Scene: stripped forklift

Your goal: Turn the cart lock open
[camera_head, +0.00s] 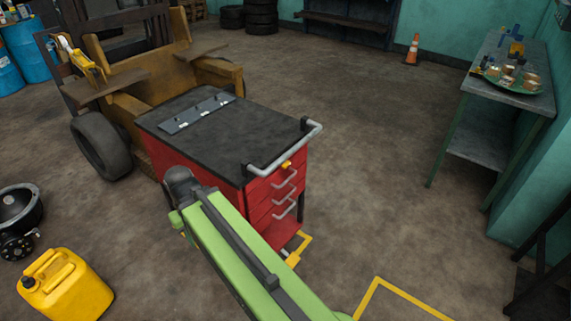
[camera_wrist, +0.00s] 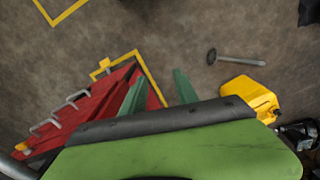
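The red tool cart (camera_head: 217,180) with a dark top stands in the middle of the head view. A small orange-yellow piece (camera_head: 287,165), perhaps the lock, sits at the top of its drawer front, under the grey push handle. A yellow tab (camera_head: 293,259) shows low at the cart's foot; it also shows in the wrist view (camera_wrist: 101,68). I cannot tell which piece is the lock. My gripper (camera_wrist: 158,84) points down beside the cart, its two green fingers apart with nothing seen between them. In the head view my arm hides the fingers.
A yellow jerrycan (camera_head: 66,285) stands on the floor at the lower left. A hammer-like tool (camera_wrist: 235,58) lies on the floor. A forklift body (camera_head: 150,75) stands behind the cart, and a green workbench (camera_head: 500,100) is at right. Floor between cart and bench is clear.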

